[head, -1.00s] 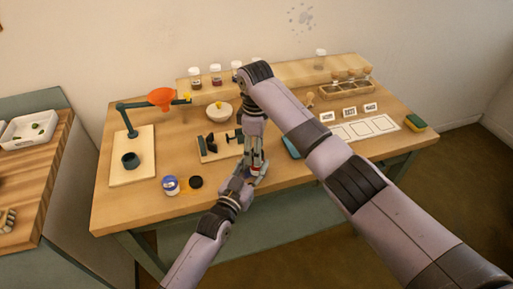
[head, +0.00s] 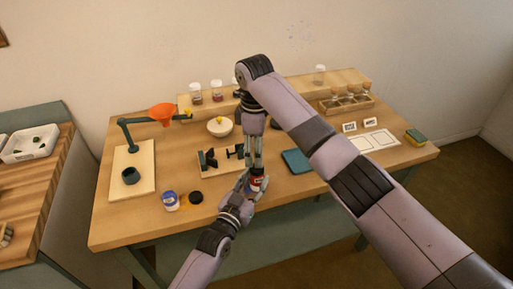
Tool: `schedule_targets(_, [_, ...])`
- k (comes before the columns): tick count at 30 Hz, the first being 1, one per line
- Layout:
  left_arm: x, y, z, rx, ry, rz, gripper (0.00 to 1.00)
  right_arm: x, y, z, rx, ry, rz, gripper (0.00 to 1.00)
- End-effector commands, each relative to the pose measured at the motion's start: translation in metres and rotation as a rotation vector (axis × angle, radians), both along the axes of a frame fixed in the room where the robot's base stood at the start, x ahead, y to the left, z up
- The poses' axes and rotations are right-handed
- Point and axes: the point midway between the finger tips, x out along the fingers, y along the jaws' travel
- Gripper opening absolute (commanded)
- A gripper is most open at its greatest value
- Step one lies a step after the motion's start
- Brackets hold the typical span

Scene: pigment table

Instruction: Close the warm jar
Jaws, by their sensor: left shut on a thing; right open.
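A small jar with a red band (head: 257,184) is held by my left gripper (head: 252,186) over the front edge of the table. My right gripper (head: 256,165) points down just above this jar, fingers apart; whether they touch its top is too small to tell. Whether a lid sits on the jar is hidden by the fingers. A dark round lid (head: 196,198) lies on the table left of my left gripper. A jar with a blue band (head: 170,201) stands beside that lid.
A sponge (head: 415,137) lies at right.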

Motion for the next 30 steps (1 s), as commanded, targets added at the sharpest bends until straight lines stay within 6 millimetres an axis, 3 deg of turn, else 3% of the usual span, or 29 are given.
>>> schedule_targets(6, [-0.001, 0.000, -0.003, 0.002, 0.006, 0.000, 0.00, 0.002, -0.001, 0.021, -0.007, -0.005, 0.294, 0.50])
schedule_targets(11, [-0.001, 0.000, -0.003, 0.002, 0.006, 0.000, 0.00, 0.000, -0.002, 0.027, -0.005, 0.009, 0.426, 0.50])
schedule_targets(23, [-0.001, 0.000, -0.003, 0.002, 0.006, -0.001, 0.00, -0.001, -0.002, 0.026, -0.003, 0.014, 0.456, 0.50])
schedule_targets(30, [-0.001, 0.000, -0.003, 0.002, 0.006, -0.001, 0.00, -0.001, -0.003, 0.002, -0.003, 0.017, 0.454, 0.50])
